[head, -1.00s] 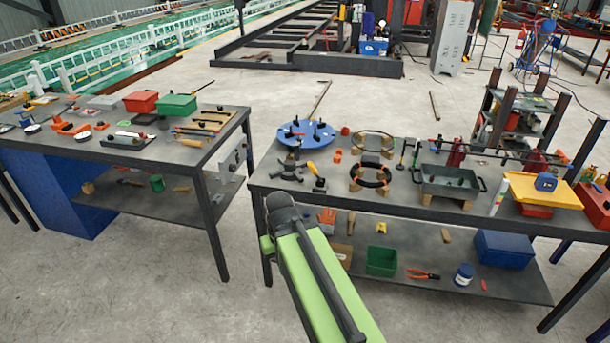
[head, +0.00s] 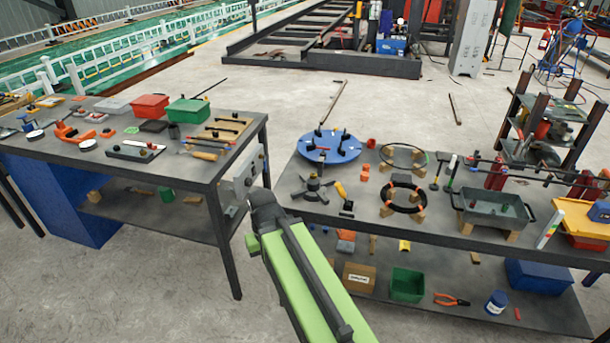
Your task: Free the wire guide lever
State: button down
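I cannot tell for sure which part is the wire guide lever. A pale grey panel (head: 243,182) with small dark fittings is fixed to the right end of the left workbench (head: 120,178). A blue round plate with black upright fittings (head: 329,147) and a dark spoked hub (head: 315,190) sit on the right workbench (head: 370,222). My green arm points into the gap between the benches. My gripper does not show beyond the arm's dark end.
The left bench holds a red bin (head: 150,106), a green bin (head: 188,111) and several tools. The right bench carries a black ring (head: 403,197) on blocks and a grey tray (head: 492,208). Its lower shelf holds a green crate (head: 407,284). Concrete floor is open behind the benches.

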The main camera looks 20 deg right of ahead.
aim_at(341, 192)
jog(key=u, duration=0.45)
jog(key=i, duration=1)
jog(key=u, duration=0.55)
